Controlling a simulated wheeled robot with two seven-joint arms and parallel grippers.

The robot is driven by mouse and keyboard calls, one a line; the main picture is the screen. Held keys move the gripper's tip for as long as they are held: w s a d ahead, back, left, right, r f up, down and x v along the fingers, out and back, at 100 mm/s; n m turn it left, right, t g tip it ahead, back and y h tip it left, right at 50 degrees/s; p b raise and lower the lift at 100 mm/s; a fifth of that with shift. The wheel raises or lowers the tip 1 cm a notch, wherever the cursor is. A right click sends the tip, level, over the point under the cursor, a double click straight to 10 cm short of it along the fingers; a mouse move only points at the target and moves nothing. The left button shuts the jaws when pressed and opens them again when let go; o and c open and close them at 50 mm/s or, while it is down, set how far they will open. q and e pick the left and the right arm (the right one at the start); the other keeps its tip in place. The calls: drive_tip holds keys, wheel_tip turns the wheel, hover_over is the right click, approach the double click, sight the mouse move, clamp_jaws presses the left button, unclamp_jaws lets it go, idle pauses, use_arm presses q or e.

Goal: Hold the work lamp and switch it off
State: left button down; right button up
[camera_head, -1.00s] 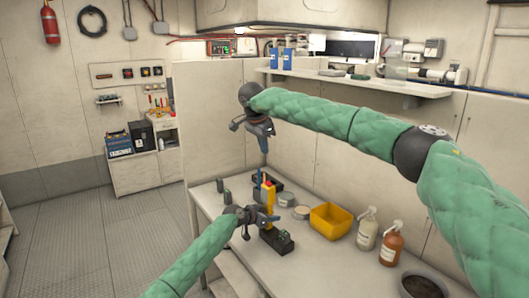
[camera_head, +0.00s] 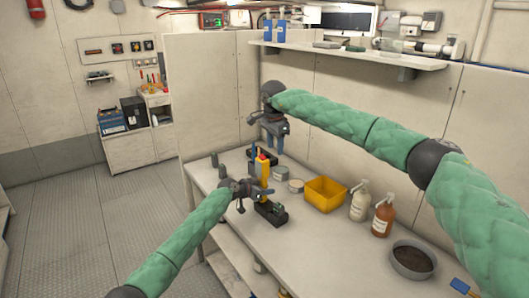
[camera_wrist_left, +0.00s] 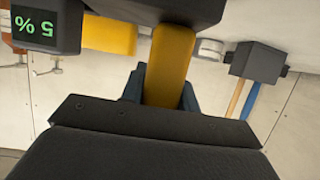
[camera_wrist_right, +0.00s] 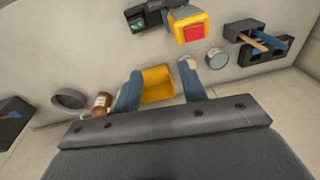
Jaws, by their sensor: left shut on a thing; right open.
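The work lamp is a yellow upright body (camera_head: 264,171) with a red button on top. The red button (camera_wrist_right: 194,34) shows clearly in the right wrist view. A black box with a green display (camera_head: 271,212) is at the lamp's foot; the display reads 5 %, upside down, in the left wrist view (camera_wrist_left: 43,34). My left gripper (camera_wrist_left: 163,80) is shut on the yellow lamp body, which stands between its blue fingers. My right gripper (camera_head: 278,150) is open and empty, in the air above the bench and close to the lamp top. Its fingers also show in the right wrist view (camera_wrist_right: 160,74).
On the bench (camera_head: 330,245) stand a yellow bin (camera_head: 325,194), a white spray bottle (camera_head: 359,201), an orange-brown bottle (camera_head: 383,215) and a dark round bowl (camera_head: 412,260). Round tins (camera_head: 296,186) sit behind the lamp. A shelf (camera_head: 350,54) runs along the wall above.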

drive_tip(key=d+m, duration=0.1)
drive_tip(key=m+t+y, duration=0.2)
drive_tip(key=m+y, duration=0.1)
drive_tip(key=m, duration=0.5)
approach(263, 156)
wheel_tip(263, 156, up, 3)
drive_tip(key=s+d, duration=0.2)
drive_tip(key=d, duration=0.1)
drive_tip(key=a+m, duration=0.2)
drive_tip(key=m, duration=0.6)
drive_tip(key=x, duration=1.1)
drive_tip(key=shift+w+a+r, duration=0.1)
drive_tip(key=shift+w, duration=0.25)
